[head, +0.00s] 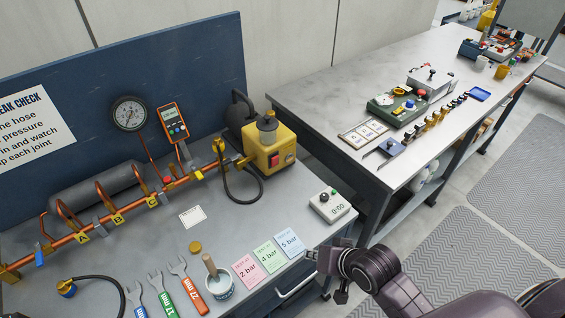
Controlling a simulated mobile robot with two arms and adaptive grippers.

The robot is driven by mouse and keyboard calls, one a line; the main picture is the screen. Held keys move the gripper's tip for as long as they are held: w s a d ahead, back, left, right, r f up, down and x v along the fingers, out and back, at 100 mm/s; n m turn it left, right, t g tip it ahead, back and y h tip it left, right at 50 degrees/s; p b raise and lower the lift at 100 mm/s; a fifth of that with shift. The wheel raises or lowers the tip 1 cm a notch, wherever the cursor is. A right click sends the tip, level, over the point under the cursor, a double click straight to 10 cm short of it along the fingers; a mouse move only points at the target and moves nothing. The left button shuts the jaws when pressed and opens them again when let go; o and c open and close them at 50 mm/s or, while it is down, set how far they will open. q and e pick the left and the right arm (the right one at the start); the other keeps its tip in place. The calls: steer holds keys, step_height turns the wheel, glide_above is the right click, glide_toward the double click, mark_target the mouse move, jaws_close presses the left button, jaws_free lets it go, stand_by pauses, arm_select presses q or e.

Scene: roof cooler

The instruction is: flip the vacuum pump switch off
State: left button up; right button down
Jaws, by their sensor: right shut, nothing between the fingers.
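The vacuum pump (284,143) is a yellow box with a black motor behind it, on the right end of the near bench. Its red switch (274,160) is on the front face. I cannot tell from this view which way the switch is tilted. My right gripper (315,258) is shut and empty near the bench's front right edge. It is below and to the right of the pump, well apart from the switch. My left gripper is not in view.
A white timer box (330,206) sits between the pump and my right gripper. Coloured cards (268,257), a pot with a brush (218,284) and wrenches (187,288) lie along the front. A black hose (240,198) loops beside the pump. A second bench (330,98) stands at right.

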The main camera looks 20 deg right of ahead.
steer(key=w+r+m, duration=0.1)
steer(key=w, duration=0.1)
steer(key=w+r+m+t, duration=0.1)
steer(key=w, duration=0.1)
steer(key=w+d+r+m+t+y, duration=0.1)
steer(key=w, duration=0.1)
steer(key=shift+w+d+r+m, duration=0.1)
steer(key=shift+w+r+m, duration=0.3)
steer(key=w+d+r+m+t+y, duration=0.1)
steer(key=w+d+r+m+t, duration=0.2)
steer(key=w+r+m, duration=0.3)
steer(key=shift+w+d+r, duration=0.4)
steer(key=shift+w+r, duration=0.3)
steer(key=shift+w, duration=0.4)
steer(key=p, duration=0.1)
glide_toward(276, 161)
step_height(276, 161, down, 3)
steer(key=w, duration=0.2)
steer(key=shift+w+a+r+p, duration=0.1)
steer(key=shift+w+a+p, duration=0.35)
steer(key=shift+w, duration=0.4)
steer(key=shift+w+a+r+p, duration=0.1)
steer(key=shift+w+a+p, duration=0.15)
steer(key=shift+w+a, duration=0.45)
steer(key=shift+w+d, duration=0.1)
steer(key=shift+d, duration=0.05)
